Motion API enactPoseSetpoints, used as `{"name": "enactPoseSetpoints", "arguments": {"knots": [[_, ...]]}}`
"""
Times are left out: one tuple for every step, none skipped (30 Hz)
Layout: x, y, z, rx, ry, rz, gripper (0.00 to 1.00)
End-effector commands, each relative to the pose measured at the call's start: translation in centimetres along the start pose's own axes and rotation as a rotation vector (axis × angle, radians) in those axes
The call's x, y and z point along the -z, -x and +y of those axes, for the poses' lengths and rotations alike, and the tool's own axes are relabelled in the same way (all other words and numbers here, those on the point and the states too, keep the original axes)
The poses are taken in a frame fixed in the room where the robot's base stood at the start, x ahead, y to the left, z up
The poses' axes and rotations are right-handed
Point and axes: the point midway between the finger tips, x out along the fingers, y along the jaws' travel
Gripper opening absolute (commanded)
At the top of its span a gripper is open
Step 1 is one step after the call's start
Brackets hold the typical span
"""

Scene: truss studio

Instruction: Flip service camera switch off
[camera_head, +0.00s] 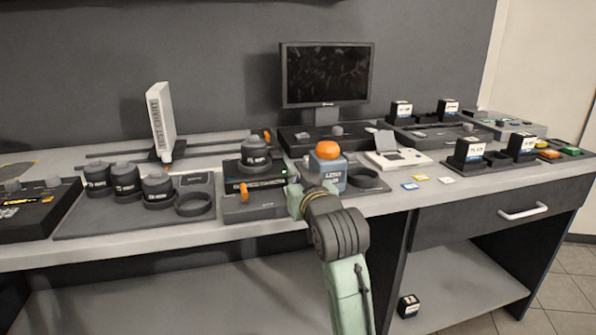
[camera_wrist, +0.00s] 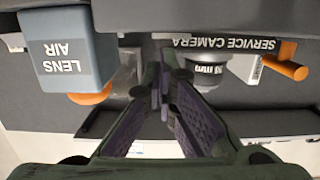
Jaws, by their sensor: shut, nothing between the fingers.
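The service camera (camera_head: 255,207) is a dark box on the bench with a lens on top and a small green light at its upper right front. Its orange switch lever (camera_head: 243,191) sits at the left of the front face. In the wrist view, which is upside down, the SERVICE CAMERA label (camera_wrist: 225,43) and the orange lever (camera_wrist: 289,66) show at the upper right. My gripper (camera_wrist: 162,82) is shut and empty, apart from the lever. In the head view my gripper (camera_head: 294,188) is at the box's right front; its tips are hard to make out.
A LENS AIR bottle (camera_head: 327,172) with an orange top stands close to my gripper's right. A tray of lenses (camera_head: 110,215) is left of the box. A monitor (camera_head: 326,75) and a test chart (camera_head: 160,120) stand behind. The space before the bench is open.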

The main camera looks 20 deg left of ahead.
Motion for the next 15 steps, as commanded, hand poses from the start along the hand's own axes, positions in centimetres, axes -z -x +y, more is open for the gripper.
{"name": "enactPoseSetpoints", "arguments": {"knots": [[-0.14, -0.01, 0.01, 0.0, 0.0, 0.0, 0.0], [-0.19, -0.02, 0.0, 0.0, 0.001, 0.0, 0.0], [-0.22, -0.03, 0.0, 0.0, 0.001, 0.0, 0.0], [-0.23, -0.03, 0.0, 0.0, 0.001, 0.0, 0.0], [-0.23, -0.02, 0.0, 0.0, 0.001, 0.0, 0.0], [-0.22, -0.02, 0.0, 0.0, 0.001, 0.001, 0.0], [-0.22, -0.02, 0.0, 0.0, 0.001, 0.001, 0.0], [-0.22, -0.02, 0.01, 0.0, 0.001, 0.001, 0.0], [-0.22, -0.02, 0.0, 0.0, 0.001, 0.001, 0.0], [-0.21, -0.01, 0.01, 0.0, 0.001, 0.001, 0.0], [-0.2, -0.01, 0.01, 0.0, 0.0, 0.0, 0.0], [-0.15, -0.02, 0.01, 0.0, 0.0, -0.002, 0.0], [-0.1, -0.03, 0.01, 0.0, 0.0, -0.006, 0.0], [-0.05, -0.06, 0.01, 0.0, 0.0, -0.011, 0.0], [0.01, -0.11, 0.01, 0.0, 0.0, -0.021, 0.0]]}}
